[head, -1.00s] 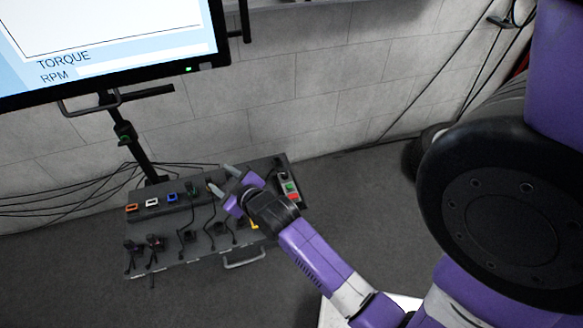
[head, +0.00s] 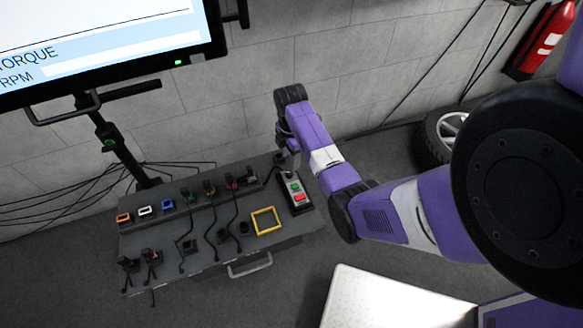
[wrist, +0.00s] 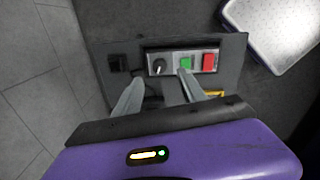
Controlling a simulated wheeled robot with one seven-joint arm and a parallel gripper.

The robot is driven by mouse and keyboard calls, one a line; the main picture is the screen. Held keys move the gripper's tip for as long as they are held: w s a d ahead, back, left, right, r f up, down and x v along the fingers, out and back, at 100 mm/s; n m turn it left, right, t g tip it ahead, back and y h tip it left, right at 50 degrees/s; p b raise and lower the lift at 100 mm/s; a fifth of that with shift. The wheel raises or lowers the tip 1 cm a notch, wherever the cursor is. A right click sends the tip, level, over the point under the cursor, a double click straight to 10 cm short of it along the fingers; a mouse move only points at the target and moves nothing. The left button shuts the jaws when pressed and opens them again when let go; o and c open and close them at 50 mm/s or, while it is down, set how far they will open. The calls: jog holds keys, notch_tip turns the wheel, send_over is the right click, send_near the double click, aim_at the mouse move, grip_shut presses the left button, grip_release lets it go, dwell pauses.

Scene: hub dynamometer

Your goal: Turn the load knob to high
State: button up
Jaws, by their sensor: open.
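The load knob (wrist: 158,66) is a round dark knob with a light pointer mark, on a grey control box (wrist: 173,54) in the wrist view. To its right on the same box are a green button (wrist: 186,62) and a red button (wrist: 209,62). My gripper (wrist: 160,76) is open, its two grey fingers pointing towards the box, with the knob in line with the gap between them. Nothing is held. I cannot tell whether the fingers touch the box. In the head view the control box (head: 290,176) is at the table's right end, and my wrist partly covers its knob end.
The dark bench (head: 200,255) holds several cables with plugs, coloured sockets along the back and a yellow square frame (head: 267,221). A monitor (head: 110,70) hangs at upper left. A tyre (head: 435,140) and a red extinguisher (head: 550,40) are at the right.

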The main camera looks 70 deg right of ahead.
aim_at(290, 172)
notch_tip(290, 172, down, 8)
jog(key=shift+w+r+b, duration=0.15)
jog(key=shift+b, duration=0.6)
grip_shut()
